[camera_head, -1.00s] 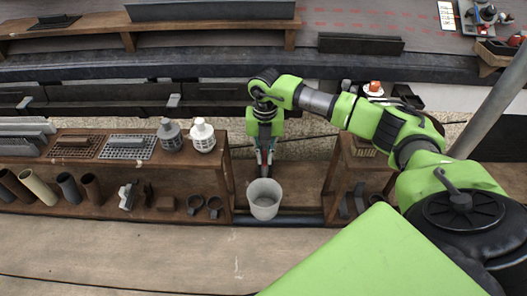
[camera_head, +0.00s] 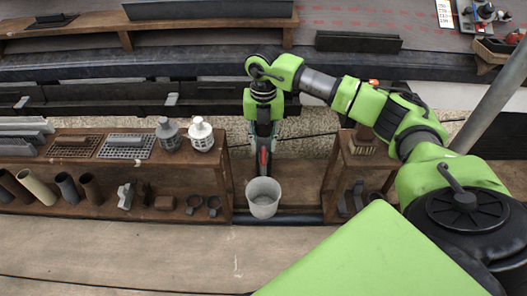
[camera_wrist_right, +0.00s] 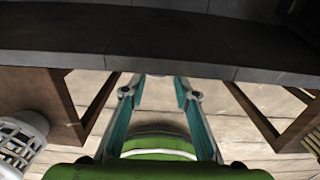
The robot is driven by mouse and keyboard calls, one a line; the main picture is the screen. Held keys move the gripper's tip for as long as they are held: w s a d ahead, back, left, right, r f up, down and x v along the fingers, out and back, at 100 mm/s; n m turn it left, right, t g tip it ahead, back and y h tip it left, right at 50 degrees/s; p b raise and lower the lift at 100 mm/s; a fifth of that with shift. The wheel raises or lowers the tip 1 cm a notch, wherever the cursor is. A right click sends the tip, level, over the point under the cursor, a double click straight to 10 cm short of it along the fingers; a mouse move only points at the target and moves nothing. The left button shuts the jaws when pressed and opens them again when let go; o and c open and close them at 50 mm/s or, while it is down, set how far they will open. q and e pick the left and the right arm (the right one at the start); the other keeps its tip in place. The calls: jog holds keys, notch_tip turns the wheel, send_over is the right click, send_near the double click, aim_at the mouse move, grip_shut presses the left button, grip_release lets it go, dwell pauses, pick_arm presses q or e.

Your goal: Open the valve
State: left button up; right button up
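My right gripper (camera_head: 263,158) points down above a grey bucket (camera_head: 264,198), in the gap between two wooden shelves. In the right wrist view its two teal fingers (camera_wrist_right: 157,93) stand apart with nothing gripped between them. A small dark and reddish part (camera_head: 264,165) shows at the fingertips in the head view. It may belong to the valve, but I cannot tell, nor whether the fingers touch it. No valve handle is clearly visible in either view. My left gripper is out of view.
The left wooden shelf (camera_head: 228,190) holds pipes, grates and two vent caps (camera_head: 201,135). Another wooden stand (camera_head: 335,180) is close on the right. A dark gutter edge (camera_wrist_right: 160,50) crosses the wrist view just beyond the fingertips. The floor in front is clear.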

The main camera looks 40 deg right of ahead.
aim_at(264, 159)
notch_tip(264, 159, up, 7)
jog(key=shift+s+f, duration=0.1)
jog(key=shift+f, duration=0.1)
dwell(0.6)
